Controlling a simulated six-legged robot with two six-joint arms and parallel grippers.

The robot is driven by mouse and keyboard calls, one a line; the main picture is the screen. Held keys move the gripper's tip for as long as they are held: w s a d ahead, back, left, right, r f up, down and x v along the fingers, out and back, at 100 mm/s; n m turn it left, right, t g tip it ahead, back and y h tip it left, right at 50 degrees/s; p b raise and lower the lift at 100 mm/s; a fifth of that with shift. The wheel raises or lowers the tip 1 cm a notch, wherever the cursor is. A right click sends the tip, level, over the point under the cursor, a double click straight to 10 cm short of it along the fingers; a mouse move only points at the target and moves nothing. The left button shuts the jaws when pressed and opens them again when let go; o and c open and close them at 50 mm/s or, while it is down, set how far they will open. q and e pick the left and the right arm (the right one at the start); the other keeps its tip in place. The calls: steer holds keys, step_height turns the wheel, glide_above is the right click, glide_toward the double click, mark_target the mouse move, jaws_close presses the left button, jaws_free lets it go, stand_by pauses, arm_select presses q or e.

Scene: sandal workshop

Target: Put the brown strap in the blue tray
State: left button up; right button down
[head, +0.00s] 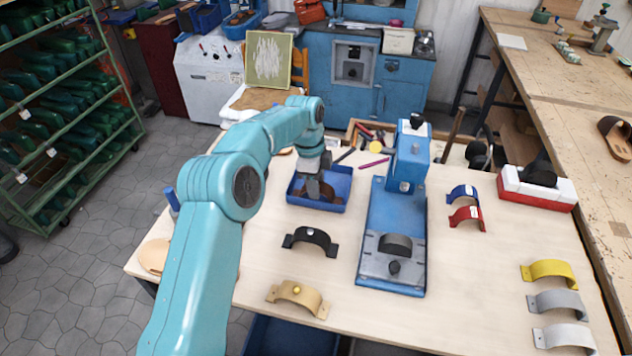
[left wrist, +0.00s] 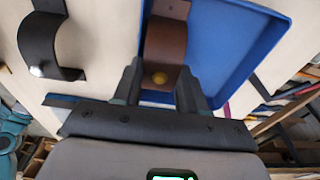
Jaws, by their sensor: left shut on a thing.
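The blue tray (head: 338,204) sits at the back left of the table, left of the blue press. The brown strap (head: 328,193) is an arched piece with a yellow stud, and it is over or in the tray. My left gripper (head: 314,188) is shut on the strap at the tray. In the left wrist view the strap (left wrist: 167,42) shows between the fingers (left wrist: 158,88), with the tray floor (left wrist: 225,45) behind and beside it. I cannot tell whether the strap touches the tray floor. My right gripper is not in view.
A black strap (head: 310,240) and a tan strap (head: 297,298) lie in front of the tray. The blue press (head: 395,230) stands to its right. Blue, red, yellow and grey straps lie farther right. Tools (head: 370,138) lie in a box behind.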

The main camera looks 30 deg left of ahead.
arm_select(q)
steer(key=shift+f, duration=0.2)
steer(key=o, duration=0.6)
steer(key=shift+w, duration=0.1)
steer(key=o, duration=0.5)
steer(key=shift+o, duration=2)
